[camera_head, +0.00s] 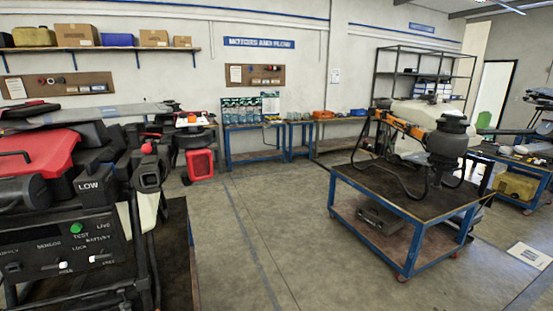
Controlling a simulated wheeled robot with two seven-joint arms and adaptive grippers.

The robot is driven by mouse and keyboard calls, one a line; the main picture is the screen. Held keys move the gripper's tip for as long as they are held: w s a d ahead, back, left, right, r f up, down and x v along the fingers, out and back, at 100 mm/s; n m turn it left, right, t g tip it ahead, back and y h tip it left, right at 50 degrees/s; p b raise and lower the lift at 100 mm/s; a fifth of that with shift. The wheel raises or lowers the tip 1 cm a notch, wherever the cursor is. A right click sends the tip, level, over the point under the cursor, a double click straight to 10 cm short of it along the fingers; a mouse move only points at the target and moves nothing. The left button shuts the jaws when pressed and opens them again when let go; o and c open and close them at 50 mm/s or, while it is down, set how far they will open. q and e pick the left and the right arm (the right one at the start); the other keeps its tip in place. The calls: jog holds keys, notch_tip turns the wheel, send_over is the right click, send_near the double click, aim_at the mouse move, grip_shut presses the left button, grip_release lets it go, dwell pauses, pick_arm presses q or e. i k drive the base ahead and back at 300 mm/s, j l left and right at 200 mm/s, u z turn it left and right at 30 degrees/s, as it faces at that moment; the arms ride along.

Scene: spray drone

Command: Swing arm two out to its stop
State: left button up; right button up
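The spray drone, with a red top shell (38,152) and dark body parts, fills the left side of the view. A long flat grey piece (85,115) stretches behind the shell towards a dark unit with an orange top (187,119). No number for arm two is readable, so I cannot tell which part it is or how far out it stands. A black control panel (70,245) in front has a green button (76,229) and labels such as TEST, SENSOR and BATTERY. Neither of my grippers can be made out.
A blue-framed cart (405,235) on the right carries a dark pump-like unit (450,140) and an orange-and-black arm (400,124). A red box (199,164) stands behind the drone. Blue workbenches (255,145) line the back wall. The floor in the middle (265,225) is clear.

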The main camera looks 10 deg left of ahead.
aim_at(198, 157)
jog(key=i+l+z, duration=0.1)
jog(key=i+z, duration=0.25)
jog(key=i, duration=0.7)
jog(key=i+l+u, duration=0.1)
jog(key=i+u, duration=0.15)
jog(key=i, duration=0.25)
jog(key=i+l+u, duration=0.3)
jog(key=i, duration=0.2)
jog(key=i+l+u, duration=0.2)
jog(key=i+u, duration=0.25)
jog(key=i+l+u, duration=0.25)
jog(key=u, duration=0.15)
jog(key=i+l+u, duration=0.2)
jog(key=l, duration=0.15)
jog(key=i+l+u, duration=0.15)
jog(key=l, duration=0.2)
